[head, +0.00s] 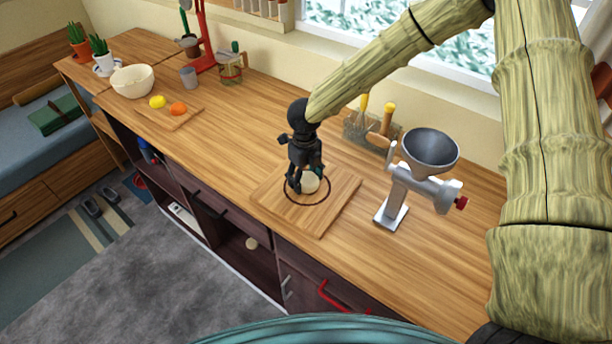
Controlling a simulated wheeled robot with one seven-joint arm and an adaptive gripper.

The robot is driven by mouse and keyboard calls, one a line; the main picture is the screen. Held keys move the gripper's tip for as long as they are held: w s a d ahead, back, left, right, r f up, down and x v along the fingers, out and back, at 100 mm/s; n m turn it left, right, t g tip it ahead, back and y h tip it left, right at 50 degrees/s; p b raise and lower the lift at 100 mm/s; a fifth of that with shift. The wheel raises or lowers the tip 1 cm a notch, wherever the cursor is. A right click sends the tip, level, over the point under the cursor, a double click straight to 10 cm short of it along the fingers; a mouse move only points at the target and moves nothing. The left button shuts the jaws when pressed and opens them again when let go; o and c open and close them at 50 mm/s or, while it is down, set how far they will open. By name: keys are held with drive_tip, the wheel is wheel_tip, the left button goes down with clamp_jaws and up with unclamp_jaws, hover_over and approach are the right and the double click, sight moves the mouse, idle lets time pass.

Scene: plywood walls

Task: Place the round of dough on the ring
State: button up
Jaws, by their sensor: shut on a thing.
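The round of dough (311,183) is a small pale disc at the fingers of my gripper (304,183). My black gripper points down and is shut on the dough. The ring (327,193) is a thin dark red circle on a square wooden board (323,219). In the picture the dough lies inside the ring's outline, near its middle. I cannot tell whether the dough touches the board or is just above it. The fingers hide part of the dough and the far left of the ring.
A metal grinder (425,165) with a funnel stands right of the board. At the left are a small board (188,120) with yellow and orange items and a cream bowl (132,81). The counter between is clear.

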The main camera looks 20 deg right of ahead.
sight(305, 181)
drive_tip(key=shift+f, duration=0.35)
drive_tip(key=o, duration=1.2)
wheel_tip(305, 181, up, 12)
drive_tip(key=shift+w+r, duration=0.1)
